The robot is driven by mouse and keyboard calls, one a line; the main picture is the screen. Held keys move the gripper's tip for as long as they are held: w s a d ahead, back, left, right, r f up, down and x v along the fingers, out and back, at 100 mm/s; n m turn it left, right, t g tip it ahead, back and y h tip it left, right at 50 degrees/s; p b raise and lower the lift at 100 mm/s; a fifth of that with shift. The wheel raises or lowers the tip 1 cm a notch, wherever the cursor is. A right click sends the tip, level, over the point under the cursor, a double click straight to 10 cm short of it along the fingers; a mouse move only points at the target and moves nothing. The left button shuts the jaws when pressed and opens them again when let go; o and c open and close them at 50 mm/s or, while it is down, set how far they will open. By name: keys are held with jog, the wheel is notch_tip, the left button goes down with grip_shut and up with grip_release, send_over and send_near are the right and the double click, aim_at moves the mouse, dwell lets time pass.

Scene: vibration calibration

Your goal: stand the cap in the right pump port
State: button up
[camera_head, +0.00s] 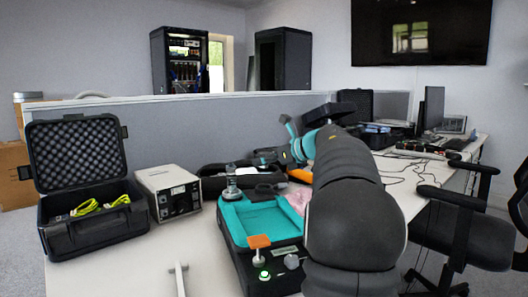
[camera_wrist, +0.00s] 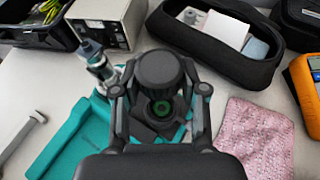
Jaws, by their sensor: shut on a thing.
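My gripper (camera_wrist: 160,90) is shut on a dark round thing (camera_wrist: 158,68), which looks like the cap, between its two fingers. The right pump port cannot be made out and may be hidden behind my gripper. In the head view my arm covers much of this area.
A teal-lined case (camera_head: 235,228) with knobs stands on the white table (camera_head: 125,265). A grey instrument box (camera_head: 168,190) and open black case (camera_head: 95,228) stand left. A black pouch (camera_wrist: 270,72), pink cloth (camera_wrist: 255,140) and orange meter (camera_wrist: 304,85) lie right.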

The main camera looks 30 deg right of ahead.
aim_at(269, 192)
jog(key=shift+f+b, duration=0.45)
jog(key=shift+f, duration=0.95)
jog(key=shift+f+b, duration=1.55)
jog(key=shift+f, duration=0.35)
jog(key=shift+f+b, duration=0.55)
jog(key=shift+f, duration=0.45)
jog(key=o, duration=1.3)
jog(key=shift+a, duration=0.15)
jog(key=shift+c, duration=0.2)
jog(key=shift+d, duration=0.2)
jog(key=shift+s+d, duration=0.1)
jog(key=shift+s+d+r, duration=0.15)
jog(key=shift+s+r, duration=0.05)
jog(key=shift+s, duration=0.2)
jog(key=v, duration=1.1)
jog(key=shift+a+r, duration=0.2)
jog(key=shift+r, duration=0.25)
